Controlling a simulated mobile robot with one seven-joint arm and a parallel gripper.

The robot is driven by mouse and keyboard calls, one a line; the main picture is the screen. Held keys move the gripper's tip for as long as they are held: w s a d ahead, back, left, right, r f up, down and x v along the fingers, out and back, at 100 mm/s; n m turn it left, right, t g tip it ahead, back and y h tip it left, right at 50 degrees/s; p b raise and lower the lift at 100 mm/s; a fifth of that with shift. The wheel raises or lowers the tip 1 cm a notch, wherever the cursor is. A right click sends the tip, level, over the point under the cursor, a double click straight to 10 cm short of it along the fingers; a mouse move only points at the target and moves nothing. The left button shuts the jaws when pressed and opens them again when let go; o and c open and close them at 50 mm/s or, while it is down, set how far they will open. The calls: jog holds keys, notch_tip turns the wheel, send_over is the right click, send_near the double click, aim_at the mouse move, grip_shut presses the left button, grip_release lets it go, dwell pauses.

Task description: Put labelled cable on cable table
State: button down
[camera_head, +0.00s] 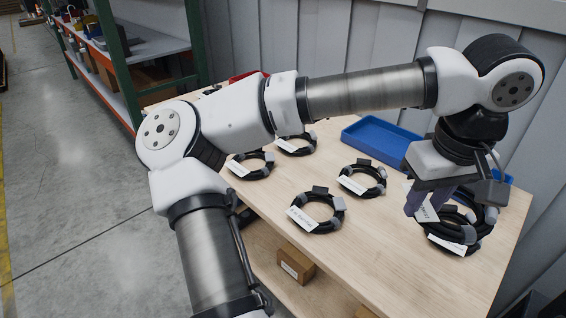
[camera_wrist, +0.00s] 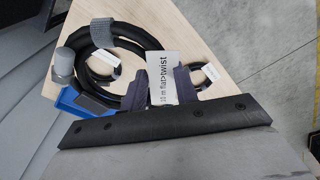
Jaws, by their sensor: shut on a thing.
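My gripper (camera_head: 426,204) is over the right part of the wooden table (camera_head: 390,245), pointing down. It is shut on a black cable coil (camera_wrist: 130,32) with a white label (camera_wrist: 163,78). The label's print is sideways and only partly readable, something like "10 m flat". In the head view the held coil (camera_head: 489,214) is partly hidden by the gripper and overlaps another coil (camera_head: 458,240) below it; any contact cannot be told. More labelled black coils lie on the table: front middle (camera_head: 316,213), centre (camera_head: 363,179), left (camera_head: 251,165) and back left (camera_head: 297,143).
A blue tray (camera_head: 378,142) lies at the table's back edge by a grey panel wall (camera_head: 340,45). A cardboard box (camera_head: 296,264) sits on the lower shelf. A green-post rack (camera_head: 115,60) stands back left. Open floor (camera_head: 60,150) is at left.

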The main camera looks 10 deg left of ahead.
jog(key=shift+s+f, duration=0.15)
jog(key=shift+s, duration=0.25)
notch_tip(320, 180, down, 20)
jog(key=shift+p, duration=0.8)
jog(key=shift+f, duration=0.2)
jog(key=c, duration=1.1)
grip_release()
jog(key=shift+r, duration=0.1)
jog(key=r, duration=0.4)
jog(key=s+r, duration=0.1)
jog(key=r, duration=0.3)
jog(key=r+b, duration=0.1)
jog(key=r, duration=0.3)
jog(key=shift+s+d, duration=0.15)
jog(key=shift+d, duration=0.15)
